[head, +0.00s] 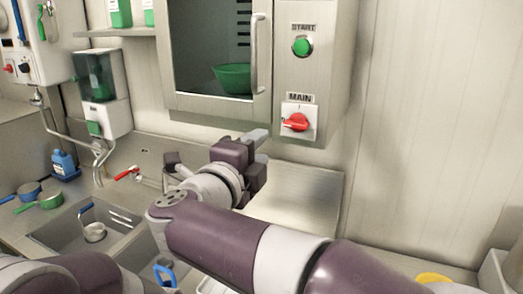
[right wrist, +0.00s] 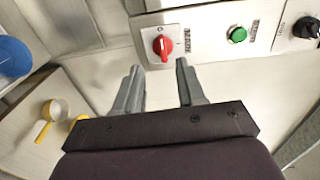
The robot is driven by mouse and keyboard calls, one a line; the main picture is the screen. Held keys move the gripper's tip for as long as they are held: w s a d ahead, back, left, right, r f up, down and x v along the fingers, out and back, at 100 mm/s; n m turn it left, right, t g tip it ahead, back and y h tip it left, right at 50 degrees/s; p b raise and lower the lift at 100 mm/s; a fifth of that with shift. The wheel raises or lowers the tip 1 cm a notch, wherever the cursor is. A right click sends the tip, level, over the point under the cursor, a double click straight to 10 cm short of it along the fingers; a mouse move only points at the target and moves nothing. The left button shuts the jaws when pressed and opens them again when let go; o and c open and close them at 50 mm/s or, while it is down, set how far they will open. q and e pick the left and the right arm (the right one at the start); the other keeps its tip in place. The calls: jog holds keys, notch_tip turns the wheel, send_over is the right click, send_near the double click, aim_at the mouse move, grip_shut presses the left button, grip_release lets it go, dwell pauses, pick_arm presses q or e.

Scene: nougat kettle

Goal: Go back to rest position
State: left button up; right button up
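My right gripper (head: 257,137) is raised in front of the wall cabinet, below and left of the red MAIN switch (head: 296,122). In the right wrist view its two grey fingers (right wrist: 157,82) stand apart with nothing between them. The red switch (right wrist: 162,45) is just beyond the fingertips there, with a clear gap. The green START button (head: 302,46) is above the switch; it also shows in the right wrist view (right wrist: 237,34). My left arm shows only in part at the bottom left of the head view; its gripper cannot be made out.
The cabinet (head: 262,100) has a glass door with a green bowl (head: 232,79) inside. At the left are a sink (head: 68,232), a blue bottle (head: 65,164) and small pans (head: 50,199). The right wall is bare.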

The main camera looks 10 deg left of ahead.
jog(key=w+d+f+n+y, duration=0.5)
jog(key=w+f+n+y, duration=0.2)
jog(key=f+n, duration=0.5)
jog(key=s+d+f+n+g+y, duration=0.1)
jog(key=s+d+f+n+g, duration=0.25)
jog(key=f, duration=0.35)
jog(key=s+d+f+n+g, duration=0.25)
jog(key=d+f+g, duration=0.2)
jog(key=f, duration=0.25)
jog(key=s+d+f+n+g+h, duration=0.1)
jog(key=s+d+f+g, duration=0.3)
jog(key=s, duration=0.5)
jog(key=s+d+f+n+g+h, duration=0.1)
jog(key=s+d+f+n+g, duration=0.1)
jog(key=s+d+f+g, duration=0.2)
jog(key=s+d+f+b, duration=0.1)
jog(key=s+d+f, duration=0.2)
jog(key=s+f, duration=0.1)
jog(key=shift+s+d+n, duration=0.3)
jog(key=shift+s, duration=0.4)
